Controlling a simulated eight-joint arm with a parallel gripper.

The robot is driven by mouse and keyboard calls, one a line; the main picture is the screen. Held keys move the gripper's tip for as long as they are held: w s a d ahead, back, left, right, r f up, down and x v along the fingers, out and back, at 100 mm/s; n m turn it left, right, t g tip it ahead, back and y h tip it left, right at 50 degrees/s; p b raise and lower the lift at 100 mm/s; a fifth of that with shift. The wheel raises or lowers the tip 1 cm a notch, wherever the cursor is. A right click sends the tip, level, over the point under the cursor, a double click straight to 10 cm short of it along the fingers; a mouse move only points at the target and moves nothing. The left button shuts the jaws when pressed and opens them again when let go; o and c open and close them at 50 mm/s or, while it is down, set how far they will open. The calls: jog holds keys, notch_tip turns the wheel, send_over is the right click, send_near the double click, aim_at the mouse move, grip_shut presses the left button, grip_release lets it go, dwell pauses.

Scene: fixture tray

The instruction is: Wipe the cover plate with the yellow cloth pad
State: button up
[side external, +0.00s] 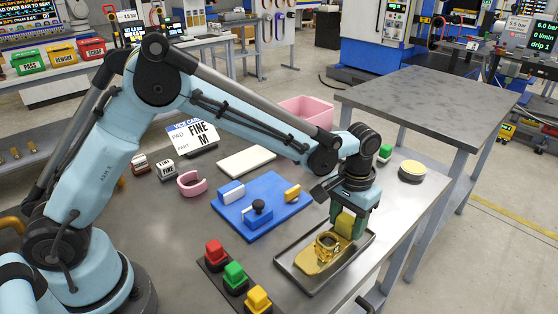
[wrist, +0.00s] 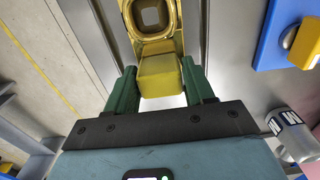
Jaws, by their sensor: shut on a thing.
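The gold-coloured cover plate (side external: 307,261) lies in a shallow dark tray (side external: 295,280) at the right front of the bench. It has a raised collar with a squarish opening, which shows at the top of the wrist view (wrist: 151,42). My gripper (side external: 346,228) is over the back right part of the tray. Its green fingers are shut on the yellow cloth pad (wrist: 160,76), which also shows in the side view (side external: 345,222). The pad is close to the collar's near side in the wrist view; whether it touches the plate I cannot tell.
A blue board (side external: 262,200) with a black knob and blocks lies left of the tray. Red, green and yellow buttons (side external: 234,277) stand at the front. A white slab (side external: 246,161), pink ring (side external: 191,184) and pink bin (side external: 305,110) are farther back.

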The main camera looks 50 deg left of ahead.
jog(key=shift+d, duration=0.9)
jog(key=shift+r, duration=4.1)
jog(key=shift+f, duration=0.15)
jog(key=shift+f, duration=4.15)
jog(key=shift+a+r, duration=0.25)
jog(key=shift+a, duration=0.3)
jog(key=shift+c, duration=0.4)
jog(key=shift+a, duration=1.5)
jog(key=shift+d, duration=2.1)
jog(key=shift+r, duration=4)
